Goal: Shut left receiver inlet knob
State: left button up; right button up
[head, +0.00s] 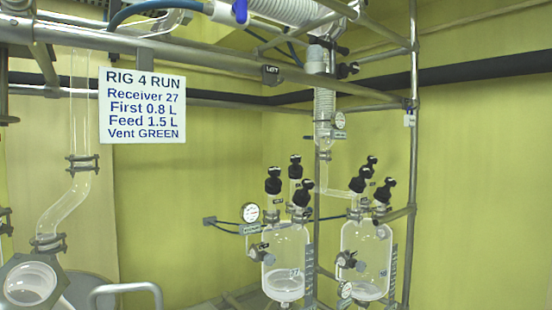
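The left receiver (284,250) is a clear glass vessel at the lower middle right of the head view, with a little pale liquid at its bottom. Several black knobs stand on its top: a left one (273,180), a rear one (295,167) and a front right one (301,195). Their small labels are too small to read, so I cannot tell which is the inlet knob or how far it is turned. Another dark knob (255,252) sits on the vessel's front left side. Neither of my grippers is in view.
The right receiver (366,245) stands close beside it with similar black knobs. A round gauge (250,212) is left of the left receiver. Metal frame posts (413,120) and a rail (220,62) surround the rig. A white sign (142,105) hangs at left.

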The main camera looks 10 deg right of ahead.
aim_at(294, 160)
jog(key=l+u, duration=0.15)
jog(key=u, duration=0.3)
jog(key=l+u, duration=0.15)
jog(key=u, duration=0.3)
jog(key=l+u, duration=0.15)
jog(key=u, duration=0.3)
jog(key=l+u, duration=0.2)
jog(key=l, duration=0.15)
jog(key=k+l+u, duration=0.25)
jog(key=l+u, duration=0.2)
jog(key=l, duration=0.2)
